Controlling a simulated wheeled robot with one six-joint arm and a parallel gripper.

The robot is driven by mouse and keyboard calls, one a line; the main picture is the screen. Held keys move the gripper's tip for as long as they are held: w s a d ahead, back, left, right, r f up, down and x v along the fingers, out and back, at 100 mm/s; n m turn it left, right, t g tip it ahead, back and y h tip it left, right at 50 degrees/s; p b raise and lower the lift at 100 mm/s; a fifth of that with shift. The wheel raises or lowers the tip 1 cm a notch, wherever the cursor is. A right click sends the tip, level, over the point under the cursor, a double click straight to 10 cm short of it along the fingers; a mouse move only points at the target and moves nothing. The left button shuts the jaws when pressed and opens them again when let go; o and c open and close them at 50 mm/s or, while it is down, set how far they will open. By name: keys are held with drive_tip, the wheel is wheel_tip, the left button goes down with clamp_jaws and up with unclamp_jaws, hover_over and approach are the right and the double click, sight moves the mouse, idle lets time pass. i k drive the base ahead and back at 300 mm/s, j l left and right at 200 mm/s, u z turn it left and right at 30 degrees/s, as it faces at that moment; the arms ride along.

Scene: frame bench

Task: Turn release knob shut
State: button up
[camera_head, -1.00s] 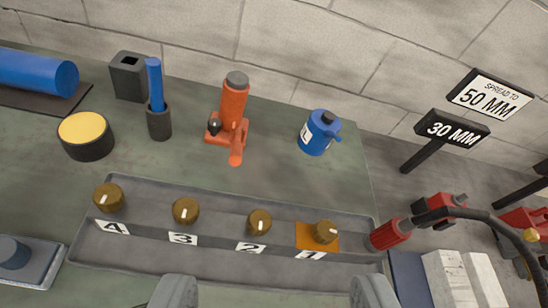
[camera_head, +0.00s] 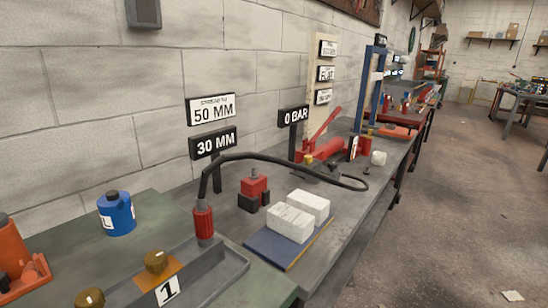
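A red pump (camera_head: 325,148) with a raised red lever stands on the grey bench right of centre. A small brass-yellow knob (camera_head: 308,160) shows at its near end; it is too small to tell whether it is turned shut. A larger brass knob (camera_head: 156,262) stands on an orange patch behind label 1 in the grey tray at lower left. Another brass knob (camera_head: 90,298) is cut by the bottom edge. None of the knobs carries the word release. My gripper is not in view.
A black hose (camera_head: 270,157) arches from a red fitting (camera_head: 203,222) toward the pump. A red block (camera_head: 254,188) and white blocks (camera_head: 292,223) on a blue plate (camera_head: 262,246) lie nearer. Signs reading 50 MM, 30 MM and 0 BAR (camera_head: 294,116) stand behind.

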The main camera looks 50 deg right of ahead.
sight(332, 166)
drive_tip(key=z, duration=1.8)
